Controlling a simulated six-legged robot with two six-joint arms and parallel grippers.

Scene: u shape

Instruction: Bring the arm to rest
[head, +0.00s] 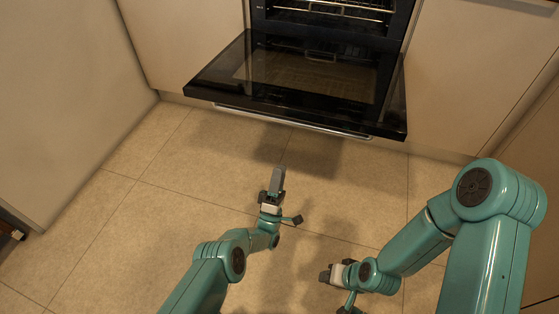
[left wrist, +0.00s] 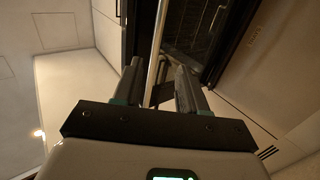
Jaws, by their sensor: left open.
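My left arm reaches in from the bottom of the head view. Its gripper (head: 277,188) is over the floor in front of the open oven door, apart from the door's handle. In the left wrist view the two dark fingers of the left gripper (left wrist: 158,72) stand apart with nothing held. The silver handle bar (left wrist: 155,50) appears beyond and between them. My right arm is bent at the right of the head view. Its gripper (head: 338,280) hangs low over the floor; its fingers are partly hidden by the arm, and I cannot tell whether they are open.
The black oven door (head: 310,85) is lowered and juts out over the floor, with a silver handle (head: 290,122) along its front edge. The oven cavity (head: 335,12) shows racks. Pale cabinets flank the oven, and another cabinet wall (head: 60,100) stands at left. The tiled floor (head: 130,235) is clear.

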